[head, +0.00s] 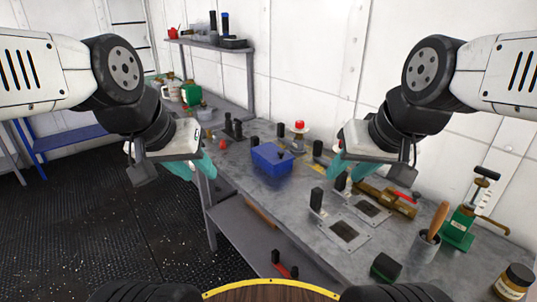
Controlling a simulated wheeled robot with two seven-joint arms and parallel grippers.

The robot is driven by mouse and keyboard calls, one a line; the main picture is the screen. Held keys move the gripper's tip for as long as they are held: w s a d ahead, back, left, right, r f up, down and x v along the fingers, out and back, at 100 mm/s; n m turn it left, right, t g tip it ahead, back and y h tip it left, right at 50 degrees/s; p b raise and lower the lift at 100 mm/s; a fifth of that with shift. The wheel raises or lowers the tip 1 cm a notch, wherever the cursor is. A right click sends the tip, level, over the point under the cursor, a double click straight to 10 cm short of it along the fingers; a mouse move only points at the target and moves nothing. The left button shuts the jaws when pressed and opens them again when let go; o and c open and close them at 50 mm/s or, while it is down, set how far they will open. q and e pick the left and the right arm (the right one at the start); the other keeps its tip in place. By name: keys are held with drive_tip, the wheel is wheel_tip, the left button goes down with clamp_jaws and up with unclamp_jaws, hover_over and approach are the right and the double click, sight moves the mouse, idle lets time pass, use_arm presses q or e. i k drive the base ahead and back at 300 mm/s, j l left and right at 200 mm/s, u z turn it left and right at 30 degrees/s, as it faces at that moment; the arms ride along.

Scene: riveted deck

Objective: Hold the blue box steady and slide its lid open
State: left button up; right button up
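The blue box (271,158) stands upright on the grey metal bench, near its front edge. Its lid looks closed, with a small dark knob (281,154) on top. My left gripper (200,174) hangs left of the box, above the bench's front edge, its teal fingers apart and empty. My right gripper (343,174) hangs right of the box, its teal fingers seemingly apart with nothing visible between them. Neither gripper touches the box. Part of the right fingers is hidden by the gripper body.
The bench (240,172) holds a brass valve (388,199) with a red handle, a green pump (459,226), a grey cup (425,247) with a wooden handle, and a red-topped button (299,128). Black posts stand near the box. Bare bench lies in front of the box.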

sight(273, 153)
drive_tip(key=i+j+z, duration=0.1)
drive_tip(key=z, duration=0.3)
drive_tip(key=j+z, duration=0.4)
drive_tip(key=i+j+z, duration=0.1)
drive_tip(key=z, duration=0.3)
drive_tip(key=j+z, duration=0.25)
drive_tip(key=j, duration=1.15)
drive_tip(key=k+j+z, duration=0.1)
drive_tip(key=j+z, duration=0.15)
drive_tip(key=j, duration=1.2)
